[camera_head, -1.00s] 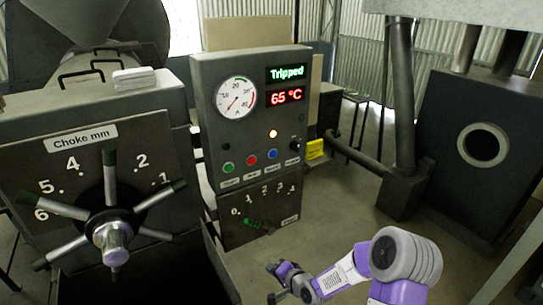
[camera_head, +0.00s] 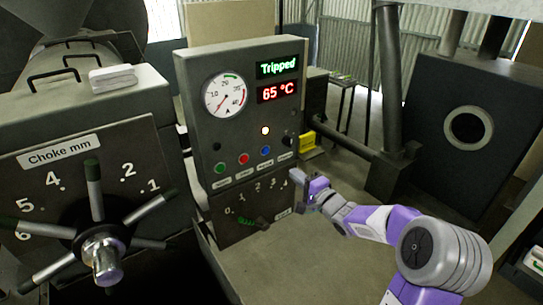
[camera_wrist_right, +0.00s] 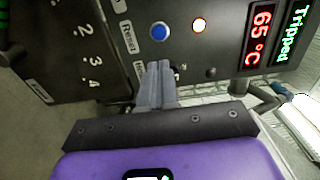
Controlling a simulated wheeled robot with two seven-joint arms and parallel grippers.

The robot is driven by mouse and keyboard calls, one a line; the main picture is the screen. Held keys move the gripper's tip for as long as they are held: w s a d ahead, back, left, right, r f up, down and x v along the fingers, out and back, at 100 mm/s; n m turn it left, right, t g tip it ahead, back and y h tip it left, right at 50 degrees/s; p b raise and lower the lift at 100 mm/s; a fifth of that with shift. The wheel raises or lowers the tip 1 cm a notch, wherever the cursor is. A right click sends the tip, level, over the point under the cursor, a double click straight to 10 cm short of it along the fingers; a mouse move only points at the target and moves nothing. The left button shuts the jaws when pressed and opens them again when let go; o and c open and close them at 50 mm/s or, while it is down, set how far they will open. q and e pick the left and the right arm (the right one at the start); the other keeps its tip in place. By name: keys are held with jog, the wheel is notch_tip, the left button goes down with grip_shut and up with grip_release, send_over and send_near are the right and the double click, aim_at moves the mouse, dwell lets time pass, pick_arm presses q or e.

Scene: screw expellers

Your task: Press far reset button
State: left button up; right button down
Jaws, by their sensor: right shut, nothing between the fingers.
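The control panel (camera_head: 240,105) stands in the middle of the head view, with "Tripped" and 65 °C on its displays. Its blue button (camera_head: 265,150) sits right of a red and a green one. My right gripper (camera_head: 300,180) is shut and empty, low in front of the panel's right side. In the right wrist view its fingertips (camera_wrist_right: 159,66) are just below the blue button and overlap a neighbouring label. Contact with the panel cannot be told. My left gripper is not in view.
A numbered lever plate (camera_head: 250,205) is below. The choke handwheel (camera_head: 103,250) is at the left. A dark housing (camera_head: 430,110) stands at the right.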

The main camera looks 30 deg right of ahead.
aim_at(267, 151)
jog(key=w, duration=0.9)
jog(key=w+a, duration=0.1)
jog(key=w, duration=0.3)
jog(key=shift+w, duration=0.2)
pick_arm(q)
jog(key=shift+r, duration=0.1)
